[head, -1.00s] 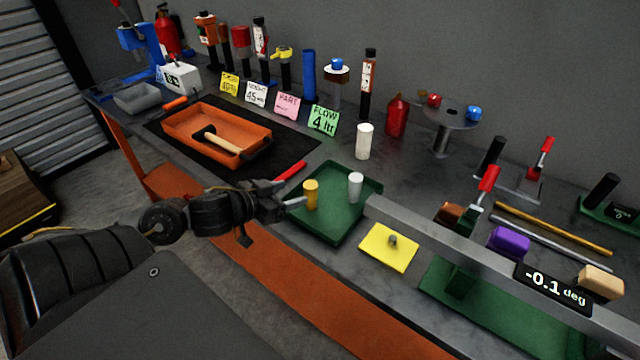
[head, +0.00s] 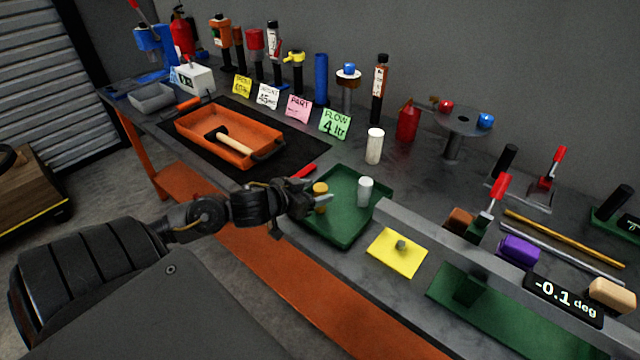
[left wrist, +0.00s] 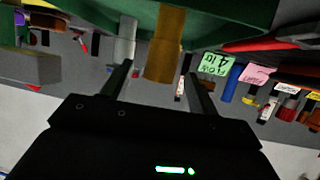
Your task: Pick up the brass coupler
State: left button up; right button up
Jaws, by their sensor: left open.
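The brass coupler (head: 320,189) is a gold-brown upright cylinder in the green tray (head: 345,238). My left gripper (head: 318,200) is at the tray's left side, its open fingers reaching to the coupler. In the left wrist view the coupler (left wrist: 166,45) appears between the lines of the two fingers (left wrist: 160,82), nearer the right one; I cannot tell whether either touches it. A pale grey-white cylinder (head: 365,191) stands in the tray to the right of the coupler. My right gripper is not in view.
A grey beam (head: 450,238) with a "-0.1 deg" display lies right of the tray. A yellow plate (head: 397,253) lies in front of it. A red-handled tool (head: 305,171) is behind the tray, and a white cylinder (head: 374,146) stands farther back. An orange tray (head: 190,117) with a hammer is at left.

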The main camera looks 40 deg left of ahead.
aim_at(324, 184)
pick_arm(q)
jog(key=x, duration=0.4)
jog(key=shift+w, duration=0.1)
jog(key=shift+c, duration=0.3)
jog(key=c, duration=1.1)
jog(key=shift+r, duration=0.7)
jog(key=s+a+r+p, duration=0.3)
jog(key=s+a+r, duration=0.6)
jog(key=a+r, duration=0.1)
jog(key=shift+a+r+p, duration=0.3)
jog(key=shift+r, duration=0.45)
